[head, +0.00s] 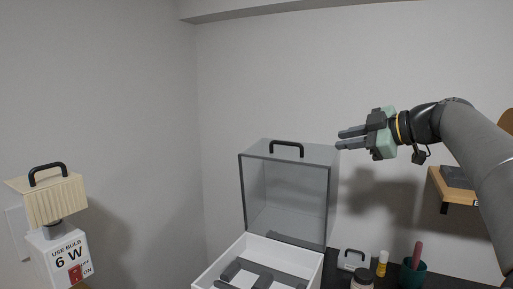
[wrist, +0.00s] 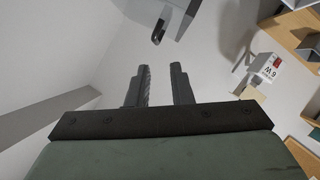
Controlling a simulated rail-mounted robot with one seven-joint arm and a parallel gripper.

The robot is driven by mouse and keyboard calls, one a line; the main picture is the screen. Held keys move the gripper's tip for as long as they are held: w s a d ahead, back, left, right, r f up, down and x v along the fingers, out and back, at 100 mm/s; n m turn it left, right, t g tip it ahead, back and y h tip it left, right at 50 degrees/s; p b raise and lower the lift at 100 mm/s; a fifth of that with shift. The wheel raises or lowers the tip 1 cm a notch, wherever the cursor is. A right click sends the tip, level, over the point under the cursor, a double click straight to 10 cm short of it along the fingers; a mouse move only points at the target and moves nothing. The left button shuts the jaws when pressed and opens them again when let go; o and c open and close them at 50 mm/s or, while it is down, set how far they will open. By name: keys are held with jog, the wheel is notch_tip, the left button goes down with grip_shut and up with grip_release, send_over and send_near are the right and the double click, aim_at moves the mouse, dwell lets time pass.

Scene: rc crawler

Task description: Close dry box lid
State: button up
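The dry box (head: 222,266) is a white open container at the lower middle of the head view, with dark grey pieces inside. Its clear lid (head: 285,200) stands raised at the back of the box, with a black handle (head: 287,146) on its upper face. My gripper (head: 340,139) is in the air right of the lid's upper edge, fingers pointing left, apart from the lid. In the wrist view the gripper (wrist: 160,72) has a clear gap between its fingers and holds nothing. A black handle (wrist: 159,32) and part of the clear lid (wrist: 182,14) show beyond the fingertips.
A jar (head: 362,278), a yellow-capped bottle (head: 382,263) and a green cup (head: 412,272) stand right of the box. A wooden shelf (head: 452,187) is on the right wall. A lamp (head: 57,200) on a white box stands at left. Air above the open box is clear.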

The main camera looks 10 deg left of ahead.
aim_at(290, 144)
jog(key=shift+n, duration=0.3)
jog(key=p+x, duration=0.2)
jog(key=x, duration=0.3)
jog(key=r+p+x, duration=0.1)
jog(key=p+x, duration=0.1)
jog(key=x, duration=0.4)
jog(key=p+x, duration=0.2)
jog(key=x, duration=0.4)
jog(key=shift+w+a+r+p, duration=0.15)
jog(key=shift+a+r+p, duration=0.05)
jog(key=shift+a+p, duration=0.15)
jog(key=shift+d, duration=0.1)
grip_shut()
